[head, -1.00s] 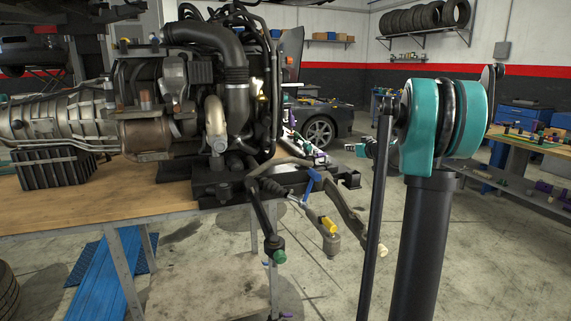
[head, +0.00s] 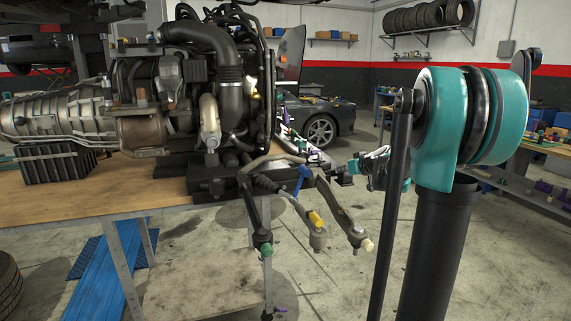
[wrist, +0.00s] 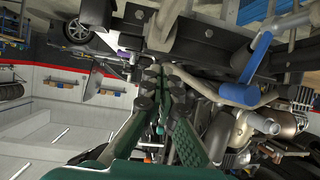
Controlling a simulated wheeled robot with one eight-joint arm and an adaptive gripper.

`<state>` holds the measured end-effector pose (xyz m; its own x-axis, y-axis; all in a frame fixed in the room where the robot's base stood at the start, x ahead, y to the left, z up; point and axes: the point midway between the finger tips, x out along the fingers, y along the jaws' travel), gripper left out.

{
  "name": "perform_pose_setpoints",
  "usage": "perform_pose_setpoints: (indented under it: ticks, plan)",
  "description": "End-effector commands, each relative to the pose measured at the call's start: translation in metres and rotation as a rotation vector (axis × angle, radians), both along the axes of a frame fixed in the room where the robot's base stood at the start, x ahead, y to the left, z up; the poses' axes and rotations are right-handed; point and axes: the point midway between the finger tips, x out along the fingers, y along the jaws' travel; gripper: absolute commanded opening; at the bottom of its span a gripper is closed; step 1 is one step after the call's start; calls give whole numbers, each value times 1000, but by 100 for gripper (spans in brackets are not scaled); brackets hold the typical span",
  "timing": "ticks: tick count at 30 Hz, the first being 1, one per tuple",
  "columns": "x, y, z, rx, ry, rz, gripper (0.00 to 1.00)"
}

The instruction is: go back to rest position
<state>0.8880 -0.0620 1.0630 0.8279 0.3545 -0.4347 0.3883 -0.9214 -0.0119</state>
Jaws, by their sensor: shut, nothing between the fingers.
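My gripper (wrist: 158,78) shows in the wrist view with its dark fingers drawn together. It is shut and empty. In the head view, my teal and black arm stands at the right, and the wrist end (head: 378,168) shows partly behind the arm's thin rod, to the right of the engine. The fingertips are hard to make out there. The engine (head: 230,95) sits on the wooden-topped table (head: 60,208), apart from my gripper in the head view.
Suspension arms with green (head: 266,249), yellow (head: 316,218) and white ends stick out past the table's right edge. A blue ramp (head: 105,280) lies below. A workbench (head: 535,190) with tools stands at the far right. A car (head: 320,120) is behind. Open floor lies between.

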Motion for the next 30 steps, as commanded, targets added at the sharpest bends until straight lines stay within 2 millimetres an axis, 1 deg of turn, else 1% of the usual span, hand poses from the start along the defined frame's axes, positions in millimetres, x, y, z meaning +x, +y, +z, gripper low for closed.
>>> perform_pose_setpoints:
  ticks: [1, 2, 5, 6, 7, 8, 9, 10, 11, 12, 14, 15, 17, 18, 21, 24, 25, 27, 30]
  plan:
    - [-17, 9, -9, 1, 33, 7, 0]
    - [-27, 15, -16, 0, 56, 10, 0]
    - [-71, 33, -43, -1, 152, 11, 0]
    - [-93, 40, -56, -4, 199, 8, 0]
    - [-110, 44, -67, -9, 236, 2, 0]
    - [-128, 48, -78, -12, 274, -5, 0]
    - [-151, 52, -92, -19, 322, -17, 0]
    - [-168, 54, -102, -25, 357, -30, 0]
    - [-185, 55, -113, -31, 391, -43, 0]
    - [-208, 56, -126, -39, 435, -63, 0]
    - [-242, 55, -146, -56, 499, -101, 0]
    - [-264, 54, -159, -67, 538, -127, 0]
    - [-296, 50, -177, -86, 592, -174, 0]
    - [-316, 46, -188, -99, 623, -204, 0]
    - [-357, 36, -211, -127, 685, -279, 0]
    - [-383, 28, -226, -145, 720, -336, 0]
    - [-389, 25, -228, -150, 726, -348, 0]
    - [-396, 22, -232, -155, 736, -368, 0]
    - [-400, 21, -234, -158, 741, -378, 0]
